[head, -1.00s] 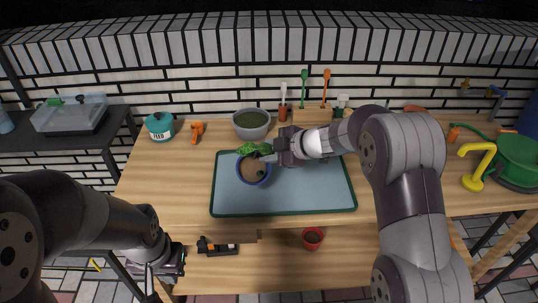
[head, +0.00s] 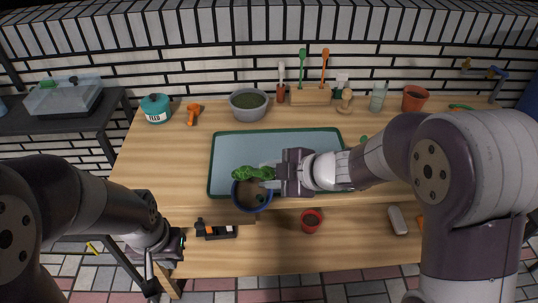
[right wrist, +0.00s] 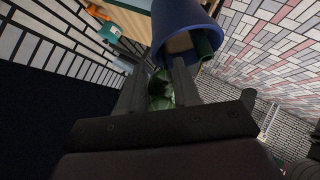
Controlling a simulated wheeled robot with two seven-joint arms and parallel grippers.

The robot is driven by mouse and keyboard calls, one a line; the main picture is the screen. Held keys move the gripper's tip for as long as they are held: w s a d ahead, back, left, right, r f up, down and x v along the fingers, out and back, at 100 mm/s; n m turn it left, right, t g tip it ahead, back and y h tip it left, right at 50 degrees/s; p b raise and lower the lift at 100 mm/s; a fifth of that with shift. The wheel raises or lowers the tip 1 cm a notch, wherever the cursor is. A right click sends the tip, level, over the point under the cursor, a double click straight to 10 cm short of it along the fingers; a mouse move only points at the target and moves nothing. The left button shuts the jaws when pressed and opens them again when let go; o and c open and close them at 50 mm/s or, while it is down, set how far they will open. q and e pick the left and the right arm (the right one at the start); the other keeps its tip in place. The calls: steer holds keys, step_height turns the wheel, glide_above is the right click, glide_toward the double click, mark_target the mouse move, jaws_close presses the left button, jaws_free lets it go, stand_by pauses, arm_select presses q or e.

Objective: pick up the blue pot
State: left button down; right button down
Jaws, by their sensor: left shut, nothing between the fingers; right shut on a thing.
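The blue pot (head: 238,198) with brown inside is at the near left edge of the green-rimmed tray (head: 300,140) in the head view, its body overlapping that edge. My right gripper (head: 272,183) is shut on the blue pot from its right side. A green leafy plant (head: 250,173) shows at its far rim. In the right wrist view the pot (right wrist: 190,22) is tilted in the picture beyond the fingers (right wrist: 158,90), with green leaves between them. The exact contact is hard to see. My left gripper (head: 160,262) is shut and empty, low at the left, off the bench.
A grey bowl (head: 249,112), a teal feed tin (head: 155,112) and an orange tool (head: 193,113) stand at the back left. A red pot (head: 311,221) and a dark tool holder (head: 216,231) are at the front.

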steer(key=s, duration=0.4)
steer(key=shift+s, duration=0.25)
steer(key=m+g+p, duration=0.1)
steer(key=g+p, duration=0.2)
steer(key=p, duration=1)
steer(key=m+g+p, duration=0.2)
steer(key=g+p, duration=0.1)
steer(key=p, duration=1)
steer(key=shift+g, duration=0.3)
